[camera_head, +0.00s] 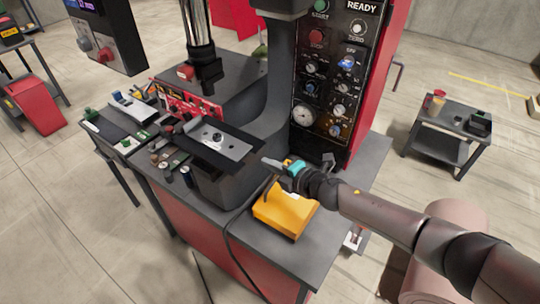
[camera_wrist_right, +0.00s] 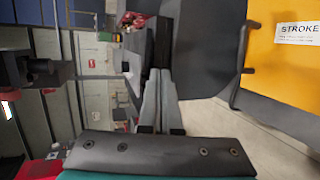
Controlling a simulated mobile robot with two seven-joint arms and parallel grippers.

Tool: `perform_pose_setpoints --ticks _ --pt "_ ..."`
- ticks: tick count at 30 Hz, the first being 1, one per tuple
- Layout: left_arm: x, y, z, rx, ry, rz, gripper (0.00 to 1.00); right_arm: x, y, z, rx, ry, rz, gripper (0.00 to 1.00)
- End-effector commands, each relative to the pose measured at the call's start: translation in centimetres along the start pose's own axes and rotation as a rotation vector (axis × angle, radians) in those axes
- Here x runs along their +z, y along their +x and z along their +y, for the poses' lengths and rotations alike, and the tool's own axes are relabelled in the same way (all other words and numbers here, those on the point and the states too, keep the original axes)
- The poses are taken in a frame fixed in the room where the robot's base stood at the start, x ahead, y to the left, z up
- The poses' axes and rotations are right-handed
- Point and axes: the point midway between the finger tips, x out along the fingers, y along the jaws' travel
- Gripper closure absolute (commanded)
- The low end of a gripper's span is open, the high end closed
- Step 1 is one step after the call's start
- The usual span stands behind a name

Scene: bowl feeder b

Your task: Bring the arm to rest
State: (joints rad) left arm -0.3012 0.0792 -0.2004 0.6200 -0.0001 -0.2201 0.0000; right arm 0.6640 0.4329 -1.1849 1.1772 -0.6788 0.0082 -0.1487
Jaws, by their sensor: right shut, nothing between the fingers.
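My right arm reaches in from the right in the head view, and its gripper (camera_head: 270,164) hangs just above and behind the yellow box (camera_head: 284,209), near the machine's column. In the right wrist view the two grey fingers (camera_wrist_right: 160,88) are together with nothing between them. The yellow box shows there at the upper right, with a dark handle and a label reading "STROKE"; it is apart from the fingers. My left gripper is in neither view.
A machine with a control panel (camera_head: 328,95) stands behind the gripper. A metal plate (camera_head: 222,140) lies to its left. Small parts and tools crowd the bench's left side. A side table (camera_head: 447,138) stands at right. The floor between is mostly open.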

Motion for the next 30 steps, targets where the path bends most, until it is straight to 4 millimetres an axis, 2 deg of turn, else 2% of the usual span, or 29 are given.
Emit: perform_pose_setpoints --ticks 6,10,14,17,23,26,30 --pt "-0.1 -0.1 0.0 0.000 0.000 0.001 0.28 -0.1 -0.1 0.1 0.001 0.005 -0.002 1.00" --pt "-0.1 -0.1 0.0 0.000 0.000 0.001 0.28 -1.4 -0.2 0.5 0.025 0.088 -0.028 1.00" --pt "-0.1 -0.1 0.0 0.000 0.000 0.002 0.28 -3.5 -1.0 1.2 0.065 0.310 -0.116 1.00" --pt "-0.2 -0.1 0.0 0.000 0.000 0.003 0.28 -4.3 -2.6 1.3 0.078 0.539 -0.217 1.00" --pt "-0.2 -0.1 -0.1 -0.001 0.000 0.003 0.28 -4.7 -7.8 -1.1 0.027 0.983 -0.441 1.00" --pt "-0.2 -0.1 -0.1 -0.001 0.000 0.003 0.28 -5.0 -11.3 -3.2 -0.030 1.188 -0.556 1.00" --pt "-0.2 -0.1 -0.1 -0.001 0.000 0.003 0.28 -5.9 -17.1 -6.5 -0.133 1.447 -0.717 1.00"
